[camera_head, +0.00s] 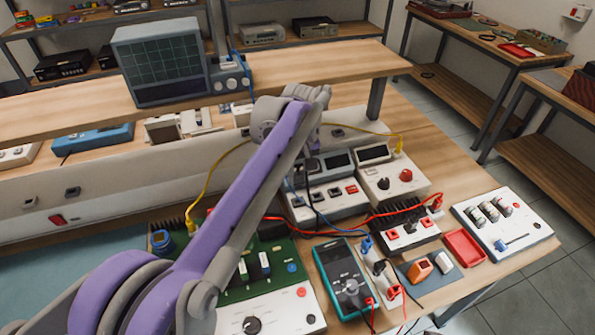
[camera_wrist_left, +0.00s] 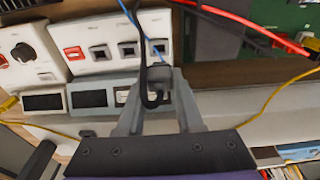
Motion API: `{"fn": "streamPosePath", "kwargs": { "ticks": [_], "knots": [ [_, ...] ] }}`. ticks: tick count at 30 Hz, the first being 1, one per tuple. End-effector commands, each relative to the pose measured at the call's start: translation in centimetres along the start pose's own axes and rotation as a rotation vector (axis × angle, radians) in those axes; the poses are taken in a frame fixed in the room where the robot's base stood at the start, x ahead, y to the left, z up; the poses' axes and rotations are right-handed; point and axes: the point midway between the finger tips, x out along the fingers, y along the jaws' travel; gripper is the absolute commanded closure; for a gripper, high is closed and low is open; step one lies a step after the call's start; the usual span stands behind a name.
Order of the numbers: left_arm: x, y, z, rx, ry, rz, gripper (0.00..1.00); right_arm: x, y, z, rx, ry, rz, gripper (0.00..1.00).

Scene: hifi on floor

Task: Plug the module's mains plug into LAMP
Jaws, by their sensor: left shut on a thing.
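My left gripper (camera_wrist_left: 158,78) is shut on a small dark plug (camera_wrist_left: 159,90), with a black cable (camera_wrist_left: 146,60) looping up from it in the left wrist view. In the head view my purple forearm and wrist hide most of the gripper and the plug. The gripper is near the pale bench trunking (camera_head: 110,190), beside the grey-white instruments. Small dark sockets, one of them at the left (camera_head: 72,192), sit on the trunking. I cannot read any LAMP label. My right gripper is not in view.
White instrument boxes (camera_head: 405,185) stand right of the arm. A red cable (camera_head: 375,214) and yellow cables cross the bench. A teal multimeter (camera_head: 345,278), a red tray (camera_head: 464,247) and a green board (camera_head: 275,255) lie in front. An oscilloscope (camera_head: 160,62) stands on the upper shelf.

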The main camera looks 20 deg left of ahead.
Motion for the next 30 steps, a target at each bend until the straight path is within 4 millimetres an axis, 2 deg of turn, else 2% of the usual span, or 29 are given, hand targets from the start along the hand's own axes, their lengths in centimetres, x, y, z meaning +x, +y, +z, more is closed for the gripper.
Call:
{"fn": "streamPosePath", "kwargs": {
  "ticks": [8,21,30],
  "knots": [
    [1.0,0.0,0.1,0.000,0.000,0.000,1.00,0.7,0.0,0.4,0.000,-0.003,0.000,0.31],
    [4.5,0.0,0.6,0.000,0.000,0.000,1.00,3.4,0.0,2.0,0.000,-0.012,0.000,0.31],
    [4.9,0.0,0.6,0.000,0.000,0.000,1.00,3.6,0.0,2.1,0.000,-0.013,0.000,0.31]
  ]
}}
